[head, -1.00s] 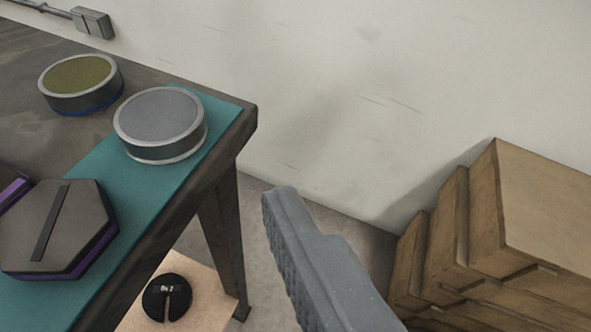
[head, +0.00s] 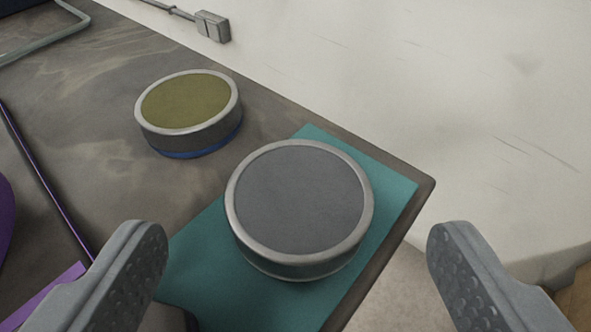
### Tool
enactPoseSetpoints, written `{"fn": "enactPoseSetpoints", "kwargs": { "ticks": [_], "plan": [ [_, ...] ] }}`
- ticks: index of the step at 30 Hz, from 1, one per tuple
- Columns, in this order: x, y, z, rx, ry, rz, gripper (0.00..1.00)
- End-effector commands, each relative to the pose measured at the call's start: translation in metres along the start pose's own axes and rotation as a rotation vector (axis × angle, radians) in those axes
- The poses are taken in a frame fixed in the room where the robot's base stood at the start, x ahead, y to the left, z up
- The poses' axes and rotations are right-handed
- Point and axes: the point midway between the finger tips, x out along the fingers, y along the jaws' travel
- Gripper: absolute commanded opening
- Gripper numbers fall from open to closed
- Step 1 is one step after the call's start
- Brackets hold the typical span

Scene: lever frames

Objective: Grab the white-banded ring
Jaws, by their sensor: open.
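A round metal ring with a grey top (head: 300,198) sits on a teal mat (head: 392,186) near the table's corner. A thin pale band shows at its lower edge. A second metal ring with an olive top (head: 188,100) and a blue band stands on the bare table behind it, to the left. My gripper (head: 298,238) is open and empty, one finger at lower left and one at lower right. The grey-topped ring appears between and a little beyond the fingertips, with no visible contact.
The grey-brown table (head: 60,105) ends at right of the mat, with floor and a pale wall (head: 400,70) beyond. A purple-edged object (head: 55,295) lies at lower left. A grey wall box (head: 213,26) is at the top.

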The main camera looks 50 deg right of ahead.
Motion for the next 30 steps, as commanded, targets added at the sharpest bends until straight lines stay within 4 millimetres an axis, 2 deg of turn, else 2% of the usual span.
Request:
{"fn": "enactPoseSetpoints", "kwargs": {
  "ticks": [6,9,16,17,22,23,30],
  "plan": [
    [0.03,0.001,0.003,0.0,0.002,0.005,0.78],
    [0.038,0.001,0.003,0.0,0.0,0.003,0.78],
    [0.04,0.0,0.002,0.0,-0.001,0.001,0.78],
    [0.04,0.0,0.002,0.0,-0.001,0.001,0.75],
    [0.04,0.0,0.002,0.001,0.0,0.001,0.28],
    [0.04,0.0,0.002,0.0,0.0,0.001,0.25],
    [0.04,0.0,0.002,0.0,0.0,0.001,0.25]
  ]
}}
